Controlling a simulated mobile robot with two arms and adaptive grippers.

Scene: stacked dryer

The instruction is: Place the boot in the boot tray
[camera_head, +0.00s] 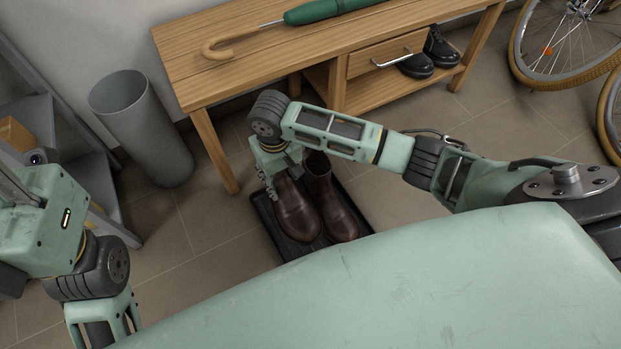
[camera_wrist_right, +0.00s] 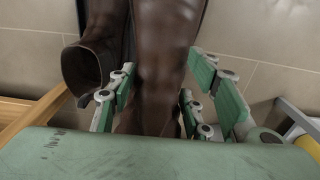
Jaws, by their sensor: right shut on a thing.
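One brown leather boot (camera_head: 297,212) stands at the left of the black boot tray (camera_head: 283,246) in the head view. A second brown boot (camera_head: 336,213) stands beside it on the right, in the tray. My right gripper (camera_head: 277,180) is over the left boot and shut on its shaft. In the right wrist view the held boot (camera_wrist_right: 160,70) is between the fingers, and the other boot (camera_wrist_right: 95,60) is to its left. Whether the held boot's sole touches the tray is hard to tell. My left arm shows at the left, its fingertips out of view.
A wooden bench (camera_head: 220,80) with a green umbrella (camera_head: 320,10) on top stands behind the tray. Black shoes (camera_head: 428,56) sit on its lower shelf. A grey bin (camera_head: 143,130) and grey shelving (camera_head: 62,130) are at the left. Bicycle wheels (camera_head: 565,45) are at the right.

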